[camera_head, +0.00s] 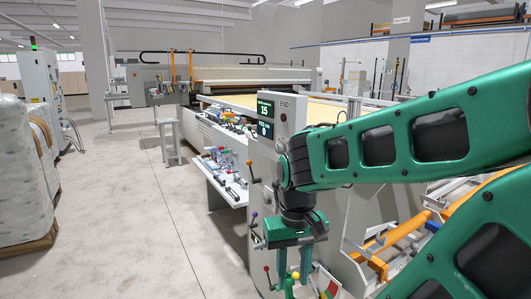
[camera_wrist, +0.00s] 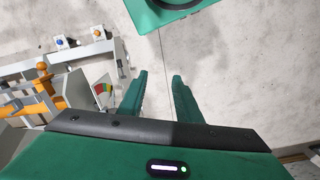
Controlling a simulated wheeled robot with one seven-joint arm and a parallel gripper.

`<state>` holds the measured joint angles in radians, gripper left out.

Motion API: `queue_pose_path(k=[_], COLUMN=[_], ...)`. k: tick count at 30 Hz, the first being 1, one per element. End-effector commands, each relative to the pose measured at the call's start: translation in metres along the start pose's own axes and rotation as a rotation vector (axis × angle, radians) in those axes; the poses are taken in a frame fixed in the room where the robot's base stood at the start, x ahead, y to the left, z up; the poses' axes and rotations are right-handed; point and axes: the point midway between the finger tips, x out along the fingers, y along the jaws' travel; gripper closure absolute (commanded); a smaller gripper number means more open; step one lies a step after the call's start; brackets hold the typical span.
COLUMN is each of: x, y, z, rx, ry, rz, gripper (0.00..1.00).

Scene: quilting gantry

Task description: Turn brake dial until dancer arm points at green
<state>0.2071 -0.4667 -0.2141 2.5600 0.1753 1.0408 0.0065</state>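My gripper (camera_head: 294,266) hangs fingers-down beside the front of the machine's control post in the head view. In the wrist view its two green fingers (camera_wrist: 160,80) stand apart with only bare floor showing between them. A small scale with red, yellow and green fields (camera_wrist: 103,90) is on the machine left of the fingers; it also shows low in the head view (camera_head: 330,285). The dancer arm's pointing is too small to read. A blue knob (camera_wrist: 62,43) and an orange knob (camera_wrist: 98,33) sit on pale plates farther off; I cannot tell which is the brake dial.
The control post carries a display (camera_head: 265,108) and several ball-ended levers close to my gripper. Orange rollers (camera_head: 378,243) lie to the right. A shelf of small tools (camera_head: 225,172) stands behind left. Wrapped rolls (camera_head: 22,180) stand far left; the floor between is clear.

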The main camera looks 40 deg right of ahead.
Motion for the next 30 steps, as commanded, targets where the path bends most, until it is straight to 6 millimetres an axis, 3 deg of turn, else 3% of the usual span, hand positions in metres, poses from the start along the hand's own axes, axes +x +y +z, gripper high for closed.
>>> queue_pose_path(k=[2, 4, 5, 8, 11, 20, 30], x=[0.000, -0.001, -0.004, -0.006, -0.006, 0.001, 0.002], y=[0.000, 0.002, 0.005, 0.009, 0.011, 0.043, 0.083], z=[0.000, 0.002, 0.007, 0.000, -0.020, -0.117, -0.223], rx=[0.000, 0.000, 0.003, 0.031, 0.092, 0.380, 0.674], ry=[0.000, 0.002, 0.008, 0.007, -0.002, 0.008, 0.157], rz=[0.000, -0.001, -0.005, 0.001, 0.024, 0.190, 0.482], gripper=[0.69, 0.52, 0.50, 0.50, 0.50, 0.50, 0.50])
